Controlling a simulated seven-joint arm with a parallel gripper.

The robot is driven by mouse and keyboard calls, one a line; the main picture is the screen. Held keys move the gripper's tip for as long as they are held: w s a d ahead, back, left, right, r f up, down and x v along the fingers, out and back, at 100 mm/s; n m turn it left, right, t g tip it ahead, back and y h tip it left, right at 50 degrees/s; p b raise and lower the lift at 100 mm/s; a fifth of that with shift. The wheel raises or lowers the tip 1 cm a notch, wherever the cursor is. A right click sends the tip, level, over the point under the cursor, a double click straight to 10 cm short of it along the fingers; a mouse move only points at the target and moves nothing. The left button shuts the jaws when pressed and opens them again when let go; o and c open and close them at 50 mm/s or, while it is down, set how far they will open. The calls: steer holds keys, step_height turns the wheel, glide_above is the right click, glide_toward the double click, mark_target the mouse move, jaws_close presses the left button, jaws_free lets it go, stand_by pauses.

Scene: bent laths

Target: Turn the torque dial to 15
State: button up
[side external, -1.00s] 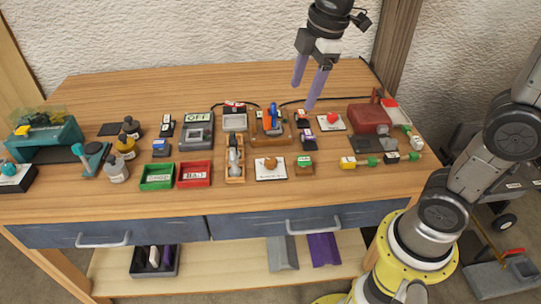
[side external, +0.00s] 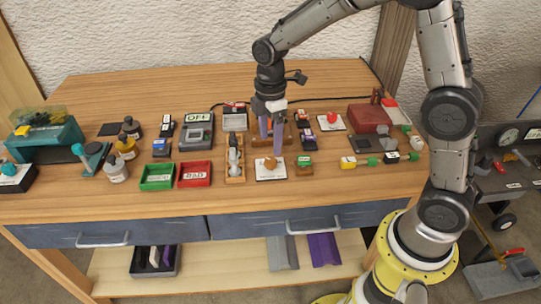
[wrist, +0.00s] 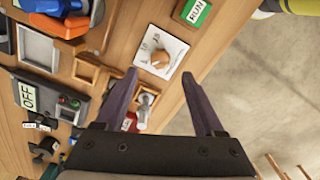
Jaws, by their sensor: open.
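The torque dial is an orange-brown knob (wrist: 160,58) on a white square plate with printed marks (wrist: 172,44). In the side external view the knob (side external: 270,163) sits near the front of the table, on its plate (side external: 271,175). My gripper (side external: 270,152) points down just above and behind the dial. In the wrist view my gripper (wrist: 160,78) is open, its two purple fingers apart with the knob showing beyond and between the tips. Nothing is held. The numbers on the plate are too small to read surely.
Left of the dial is a wooden holder with a grey metal piece (side external: 234,160). Red (side external: 194,174) and green (side external: 157,176) bins stand farther left. A green RUN block (side external: 304,161) is close on the right. The table front strip is clear.

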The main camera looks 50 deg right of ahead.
mark_target(270, 160)
step_height(270, 160, down, 6)
steer(key=shift+f, duration=0.15)
stand_by(0.3)
jaws_close()
